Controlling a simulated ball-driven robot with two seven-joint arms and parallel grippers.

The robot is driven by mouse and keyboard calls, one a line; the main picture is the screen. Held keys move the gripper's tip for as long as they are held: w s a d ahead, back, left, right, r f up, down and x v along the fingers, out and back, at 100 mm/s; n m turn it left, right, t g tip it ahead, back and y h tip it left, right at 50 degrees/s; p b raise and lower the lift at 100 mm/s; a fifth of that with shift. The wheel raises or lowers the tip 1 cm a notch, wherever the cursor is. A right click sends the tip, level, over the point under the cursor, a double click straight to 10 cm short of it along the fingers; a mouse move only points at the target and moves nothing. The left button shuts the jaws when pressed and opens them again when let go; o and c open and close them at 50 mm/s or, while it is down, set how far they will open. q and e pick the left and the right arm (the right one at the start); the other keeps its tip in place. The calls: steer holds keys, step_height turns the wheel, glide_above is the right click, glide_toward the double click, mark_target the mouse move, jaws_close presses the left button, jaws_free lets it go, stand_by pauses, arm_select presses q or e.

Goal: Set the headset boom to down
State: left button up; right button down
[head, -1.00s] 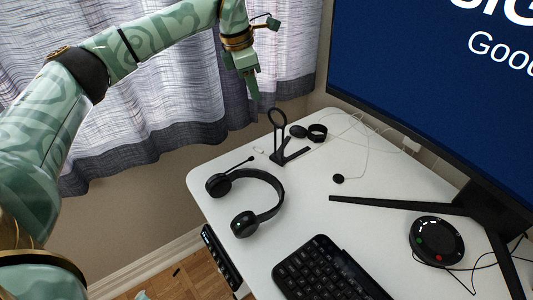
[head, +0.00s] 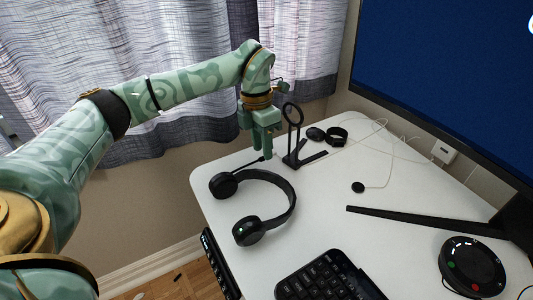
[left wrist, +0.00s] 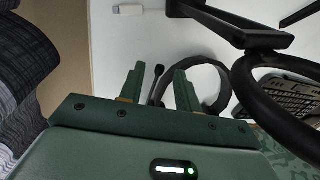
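The black headset (head: 291,197) lies on the white desk, with one ear cup (head: 223,185) near the left edge and the other (head: 247,231) nearer the front. My left gripper (head: 264,146) hangs fingers down above the boom's tip. In the left wrist view, the two green fingers (left wrist: 160,87) are apart and the boom tip (left wrist: 158,70) shows between them; contact cannot be told. The headset band (left wrist: 220,75) shows beyond. My right gripper is not in view.
A black stand with a ring (head: 293,115) is close to the right of my left gripper; it also looms in the left wrist view (left wrist: 250,38). A watch-like band (head: 337,136), keyboard (head: 325,277), round speaker (head: 472,266) and monitor (head: 440,60) are farther right.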

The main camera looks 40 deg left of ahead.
arm_select(q)
steer(key=shift+d+f, duration=0.1)
steer(key=shift+f, duration=0.6)
jaws_close()
